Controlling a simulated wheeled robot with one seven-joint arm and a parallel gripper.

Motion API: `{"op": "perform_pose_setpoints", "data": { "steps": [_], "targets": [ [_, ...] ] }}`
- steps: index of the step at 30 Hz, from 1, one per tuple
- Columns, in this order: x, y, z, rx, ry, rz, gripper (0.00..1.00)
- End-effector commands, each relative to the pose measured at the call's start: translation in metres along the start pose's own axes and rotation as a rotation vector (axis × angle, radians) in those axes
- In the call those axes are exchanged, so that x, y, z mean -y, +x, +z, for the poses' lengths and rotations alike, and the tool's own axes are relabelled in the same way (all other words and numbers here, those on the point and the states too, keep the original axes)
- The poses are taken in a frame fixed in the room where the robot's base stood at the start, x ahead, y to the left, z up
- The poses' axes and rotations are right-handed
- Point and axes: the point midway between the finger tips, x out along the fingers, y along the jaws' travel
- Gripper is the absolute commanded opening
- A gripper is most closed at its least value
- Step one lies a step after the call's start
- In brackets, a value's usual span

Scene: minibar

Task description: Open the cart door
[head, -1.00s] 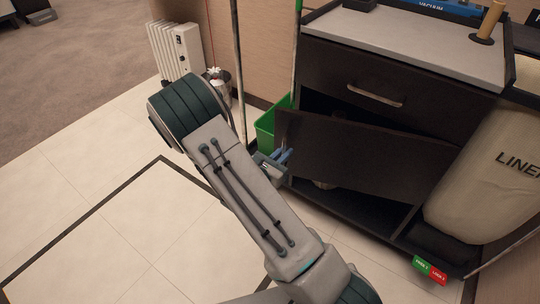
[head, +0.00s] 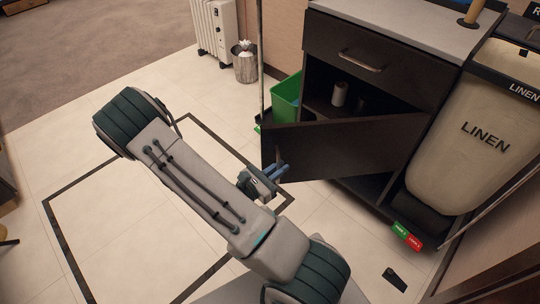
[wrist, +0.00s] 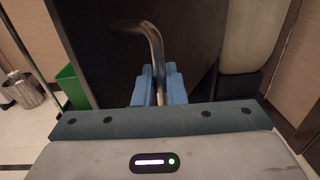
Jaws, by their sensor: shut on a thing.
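The cart (head: 388,55) is dark with a grey top and stands at the right in the head view. Its door (head: 340,148) is swung partly open, with its free edge out toward the left. My gripper (head: 275,172) is at the door's front near that free edge. In the wrist view my gripper's blue fingers (wrist: 159,86) are shut on the door's metal handle (wrist: 155,40), a curved bar. The door face (wrist: 95,50) fills the middle of the wrist view. Inside the cart a pale roll (head: 339,94) shows above the door.
A green bin (head: 286,97) stands left of the cart. A linen bag (head: 478,140) hangs at its right. A metal waste basket (head: 245,65) and a white radiator (head: 214,28) are behind. A dark wedge (head: 395,279) lies on the floor. The tiled floor at left is clear.

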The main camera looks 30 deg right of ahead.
Motion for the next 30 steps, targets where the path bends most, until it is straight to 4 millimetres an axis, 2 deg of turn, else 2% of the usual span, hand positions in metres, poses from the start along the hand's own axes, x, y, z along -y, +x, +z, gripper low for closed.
{"op": "perform_pose_setpoints", "data": {
  "steps": [1,6,15,21,30],
  "targets": [
    [0.010,-0.001,0.005,0.002,-0.009,-0.011,0.00],
    [0.029,-0.011,0.006,0.003,-0.012,0.006,0.00],
    [0.056,-0.026,0.005,0.002,-0.008,0.088,0.00],
    [0.066,-0.032,0.003,0.001,-0.005,0.122,0.00],
    [0.070,-0.035,0.000,-0.001,-0.001,0.139,0.00]
  ]
}}
